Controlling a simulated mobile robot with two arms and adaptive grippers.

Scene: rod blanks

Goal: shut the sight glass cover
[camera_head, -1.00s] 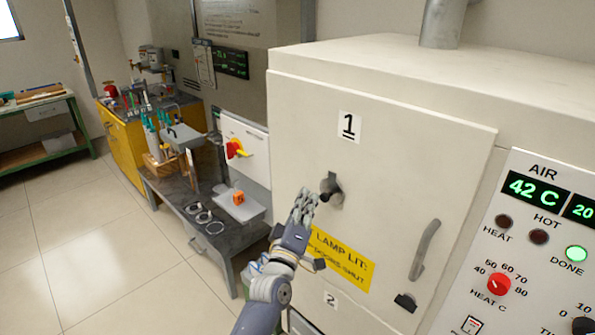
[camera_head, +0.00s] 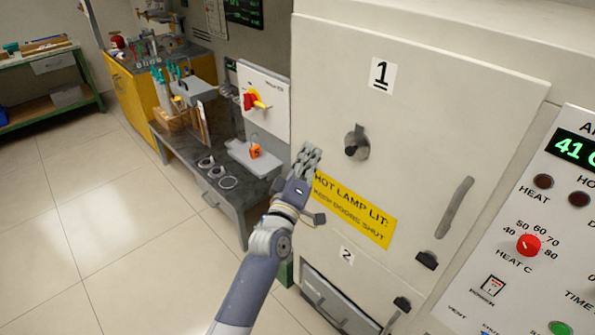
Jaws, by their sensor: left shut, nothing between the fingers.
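The sight glass cover (camera_head: 358,142) is a small round grey metal disc with a dark knob, on the cream cabinet door marked 1 (camera_head: 425,120). I cannot tell from this angle whether it fully covers the glass. My left gripper (camera_head: 309,156) is shut and empty, to the left of the cover and slightly lower, with a visible gap in the picture. Its fingers point up in front of the door's left edge. My right gripper is not in view.
A yellow hot lamp label (camera_head: 356,210) is below the cover, and a grey door handle (camera_head: 455,208) at the right. A control panel (camera_head: 520,215) stands farther right. A grey bench (camera_head: 232,200) and a red-and-yellow switch (camera_head: 254,101) are on the left. Floor at left is clear.

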